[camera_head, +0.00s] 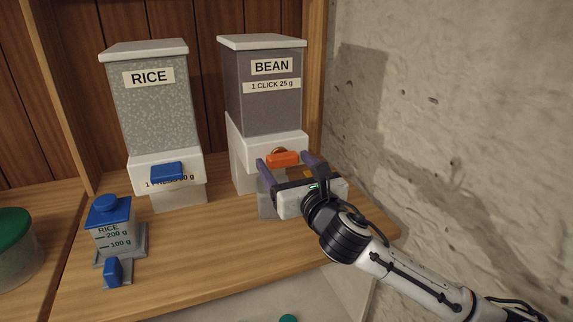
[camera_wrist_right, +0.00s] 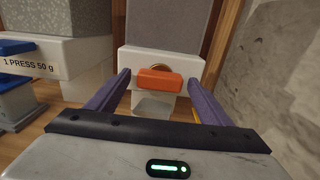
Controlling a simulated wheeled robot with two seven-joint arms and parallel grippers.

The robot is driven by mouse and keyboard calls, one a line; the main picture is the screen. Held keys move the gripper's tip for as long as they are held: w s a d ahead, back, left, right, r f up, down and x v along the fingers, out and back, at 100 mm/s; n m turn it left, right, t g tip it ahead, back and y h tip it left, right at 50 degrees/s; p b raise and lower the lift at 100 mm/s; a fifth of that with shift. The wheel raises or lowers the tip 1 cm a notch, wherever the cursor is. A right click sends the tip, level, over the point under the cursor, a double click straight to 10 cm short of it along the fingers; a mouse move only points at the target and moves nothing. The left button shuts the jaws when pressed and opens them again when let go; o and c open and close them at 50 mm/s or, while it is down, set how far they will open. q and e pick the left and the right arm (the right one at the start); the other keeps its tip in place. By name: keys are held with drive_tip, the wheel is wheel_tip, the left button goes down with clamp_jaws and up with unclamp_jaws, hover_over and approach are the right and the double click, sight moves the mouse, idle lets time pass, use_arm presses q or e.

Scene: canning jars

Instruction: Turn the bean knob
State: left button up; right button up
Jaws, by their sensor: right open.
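The bean dispenser (camera_head: 262,115) stands at the back right of the shelf, labelled "BEAN" and "1 CLICK 25 g". Its orange knob (camera_head: 283,159) is on the white front; it also shows in the right wrist view (camera_wrist_right: 160,80), lying level. My right gripper (camera_head: 287,163) is in front of the dispenser. Its purple fingers are open, one on each side of the knob, with a gap visible on both sides in the right wrist view. I cannot tell how far the fingertips reach past the knob. My left gripper is in neither view.
The rice dispenser (camera_head: 152,105) with a blue button (camera_head: 166,171) stands to the left. A blue-lidded rice measuring cup (camera_head: 110,225) is on the shelf in front of it. A green-lidded jar (camera_head: 15,245) is at far left. A concrete wall (camera_head: 450,120) bounds the right side.

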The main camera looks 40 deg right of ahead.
drive_tip(key=c, duration=1)
drive_tip(key=shift+c, duration=0.2)
